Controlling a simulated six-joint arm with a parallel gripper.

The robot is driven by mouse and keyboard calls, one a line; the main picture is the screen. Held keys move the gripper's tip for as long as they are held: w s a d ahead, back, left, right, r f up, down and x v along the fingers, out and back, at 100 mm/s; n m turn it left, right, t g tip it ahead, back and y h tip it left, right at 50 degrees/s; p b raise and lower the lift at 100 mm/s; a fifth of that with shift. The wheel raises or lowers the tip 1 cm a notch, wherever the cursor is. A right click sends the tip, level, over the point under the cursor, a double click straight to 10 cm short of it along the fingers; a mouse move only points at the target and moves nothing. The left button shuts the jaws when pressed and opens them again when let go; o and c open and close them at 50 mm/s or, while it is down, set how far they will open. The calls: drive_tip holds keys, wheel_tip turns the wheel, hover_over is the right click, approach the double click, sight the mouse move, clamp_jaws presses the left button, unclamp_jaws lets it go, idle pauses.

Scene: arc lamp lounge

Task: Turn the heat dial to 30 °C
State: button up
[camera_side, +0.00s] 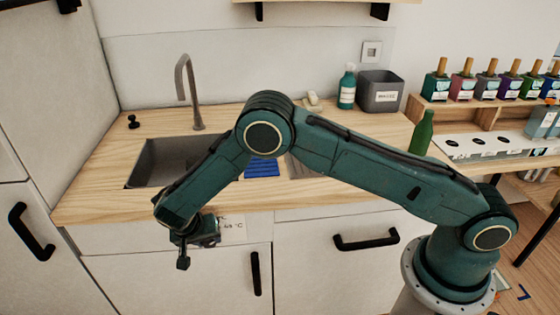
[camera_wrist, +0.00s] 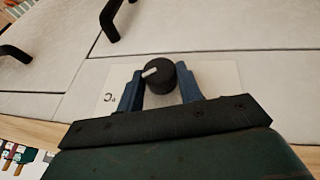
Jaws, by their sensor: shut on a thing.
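The heat dial (camera_wrist: 159,77) is a black round knob with a white pointer mark, on a pale label plate (camera_wrist: 222,75) on the cabinet front. In the wrist view my gripper (camera_wrist: 160,82) has one blue finger on each side of the dial and is shut on it. The white mark points toward the left of that picture. In the side view my gripper (camera_side: 186,256) is at the cabinet front below the sink and hides the dial. Part of the plate (camera_side: 233,229) shows beside it with "°C" print, too small to read surely.
The wooden counter (camera_side: 330,190) overhangs the cabinet front, with a sink (camera_side: 160,160) and tap (camera_side: 190,90) above my gripper. Black handles (camera_side: 365,240) and (camera_side: 255,273) stick out to the right, and another handle (camera_side: 30,232) to the left. A green bottle (camera_side: 422,134) stands behind my arm.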

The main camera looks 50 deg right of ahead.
drive_tip(key=shift+w+a+f+n+g+h, duration=0.1)
drive_tip(key=shift+n+g+h, duration=0.05)
drive_tip(key=shift+g+h, duration=0.5)
drive_tip(key=shift+w+a+n+g+h, duration=0.1)
drive_tip(key=shift+n+g+h, duration=0.05)
drive_tip(key=shift+g+h, duration=0.45)
idle(0.4)
drive_tip(key=o, duration=1)
drive_tip(key=shift+s+d+t+y, duration=0.2)
drive_tip(key=shift+t+y, duration=0.75)
drive_tip(key=shift+t, duration=0.1)
drive_tip(key=shift+s+d+r+m+t+y, duration=0.15)
drive_tip(key=shift+m+t+y, duration=0.15)
drive_tip(key=shift+t+y, duration=0.2)
drive_tip(key=shift+s+r+m+t+y, duration=0.1)
drive_tip(key=shift+m+t+y, duration=0.2)
drive_tip(key=shift+t+y, duration=0.2)
drive_tip(key=v, duration=1.4)
drive_tip(key=s+d+r+n+y, duration=0.1)
drive_tip(key=s+d+r, duration=0.2)
drive_tip(key=d+r, duration=0.2)
drive_tip(key=s+d+r+n, duration=0.2)
drive_tip(key=d+r, duration=0.4)
drive_tip(key=r, duration=0.4)
drive_tip(key=shift+s+r+y, duration=0.2)
drive_tip(key=shift+s+y, duration=0.2)
drive_tip(key=shift+s, duration=0.35)
